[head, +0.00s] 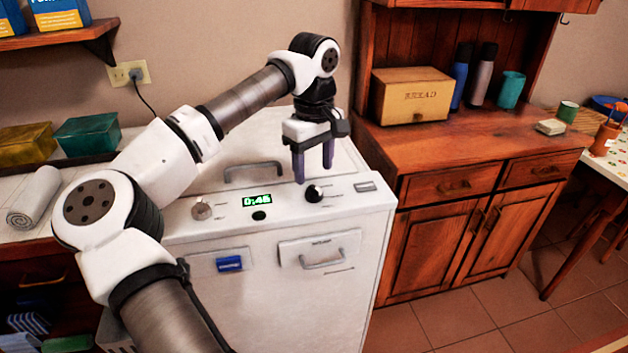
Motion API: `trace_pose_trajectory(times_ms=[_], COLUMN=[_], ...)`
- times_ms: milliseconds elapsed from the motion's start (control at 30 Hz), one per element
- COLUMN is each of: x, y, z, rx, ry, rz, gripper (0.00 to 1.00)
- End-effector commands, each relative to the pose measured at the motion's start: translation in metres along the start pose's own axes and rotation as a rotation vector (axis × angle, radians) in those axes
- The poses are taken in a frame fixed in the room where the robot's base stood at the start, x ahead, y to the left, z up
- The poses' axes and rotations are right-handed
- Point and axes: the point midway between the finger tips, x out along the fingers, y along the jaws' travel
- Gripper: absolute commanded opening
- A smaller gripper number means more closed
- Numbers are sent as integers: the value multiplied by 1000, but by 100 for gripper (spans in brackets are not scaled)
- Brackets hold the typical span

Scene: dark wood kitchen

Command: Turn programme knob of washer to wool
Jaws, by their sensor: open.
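The white washer (226,285) stands in the middle of the head view. Its sloped top panel carries a black knob (314,193) to the right of a green display (257,200) reading 0:45.
A handle (253,168) rises from the washer's top, left of my gripper. A wooden cabinet (440,240) stands close on the right. A rolled towel (35,197) lies left.

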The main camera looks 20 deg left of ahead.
Motion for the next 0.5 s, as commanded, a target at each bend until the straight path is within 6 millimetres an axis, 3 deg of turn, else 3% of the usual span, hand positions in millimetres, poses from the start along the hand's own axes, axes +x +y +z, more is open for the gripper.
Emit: trace_pose_trajectory(times_ms=[200,500], x=[-52,-88], y=[1,1], z=[0,0], rx=[1,2], ry=[3,1], rz=[3,2], gripper=[56,56])
